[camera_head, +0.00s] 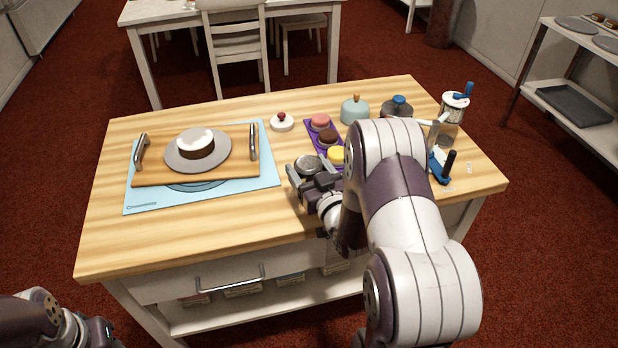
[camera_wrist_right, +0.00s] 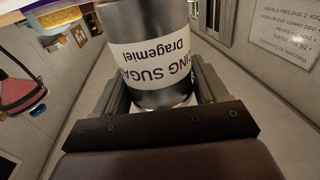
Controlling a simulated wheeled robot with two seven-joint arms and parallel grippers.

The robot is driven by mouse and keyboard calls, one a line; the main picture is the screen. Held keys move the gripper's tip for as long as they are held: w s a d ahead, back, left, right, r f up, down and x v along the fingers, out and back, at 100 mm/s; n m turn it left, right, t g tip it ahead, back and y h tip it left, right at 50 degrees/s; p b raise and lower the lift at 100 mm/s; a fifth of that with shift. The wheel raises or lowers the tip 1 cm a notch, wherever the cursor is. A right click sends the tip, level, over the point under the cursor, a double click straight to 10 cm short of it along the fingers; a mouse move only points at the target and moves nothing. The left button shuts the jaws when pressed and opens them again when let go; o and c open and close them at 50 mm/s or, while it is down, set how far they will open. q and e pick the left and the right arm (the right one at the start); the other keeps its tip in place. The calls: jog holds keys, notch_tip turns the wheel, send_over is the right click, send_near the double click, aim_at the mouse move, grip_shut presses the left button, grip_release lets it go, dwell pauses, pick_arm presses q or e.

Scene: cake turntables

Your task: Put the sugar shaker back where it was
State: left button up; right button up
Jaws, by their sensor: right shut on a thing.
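The sugar shaker (camera_wrist_right: 155,50) is a silver cylinder with a white label reading "…ING SUGAR". It fills the middle of the right wrist view, between the two fingers of my right gripper (camera_wrist_right: 160,92). In the head view the round silver end of the shaker (camera_head: 308,164) shows beside the purple tray (camera_head: 313,137). My right gripper (camera_head: 308,184) is shut on it there, over the worktop (camera_head: 240,232). I cannot tell whether the shaker touches the worktop. My left gripper (camera_head: 103,331) is at the lower left corner, mostly cut off, away from the worktop.
A cake (camera_head: 196,143) stands on a grey plate on a wooden board with metal handles, over a light blue mat (camera_head: 150,199). The purple tray holds small round cakes. A small white cake (camera_head: 282,122), a blue dome (camera_head: 355,109) and a clear jar (camera_head: 452,113) stand behind. The front-left worktop is clear.

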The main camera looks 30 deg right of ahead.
notch_tip(320, 180, down, 2)
jog(key=shift+w+d+f, duration=0.1)
jog(key=o, duration=1.2)
jog(key=shift+f, duration=0.1)
jog(key=shift+o, duration=0.2)
jog(key=shift+r, duration=0.3)
jog(key=s+a, duration=0.1)
jog(key=s, duration=1.1)
jog(key=shift+s+f, duration=0.1)
